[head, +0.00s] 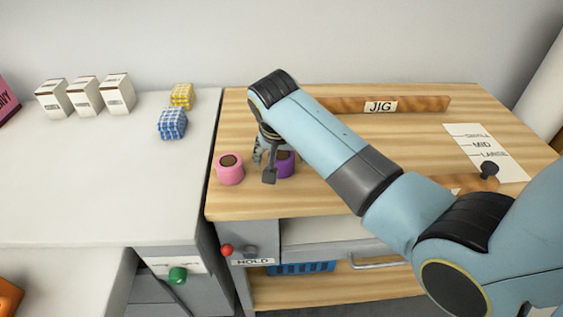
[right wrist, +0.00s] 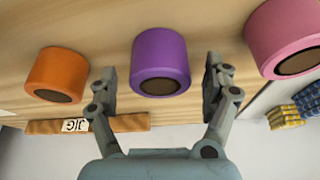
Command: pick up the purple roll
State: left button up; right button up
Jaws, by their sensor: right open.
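The purple roll (head: 284,164) stands on the wooden worktop, partly hidden behind my right gripper in the head view. In the right wrist view the purple roll (right wrist: 160,62) lies between the two open fingers, with a gap on each side. My right gripper (head: 266,165) is open and points down at the roll; its fingers also show in the right wrist view (right wrist: 160,85). I cannot tell how deep the fingers reach along the roll. My left gripper is not in view.
A pink roll (head: 230,169) stands close on the left of the purple one. An orange roll (right wrist: 57,75) stands on the other side in the wrist view. A wooden JIG bar (head: 420,105) lies at the back. Patterned blocks (head: 172,124) and white boxes (head: 86,96) stand on the left counter.

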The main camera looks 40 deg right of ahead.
jog(key=c, duration=1.3)
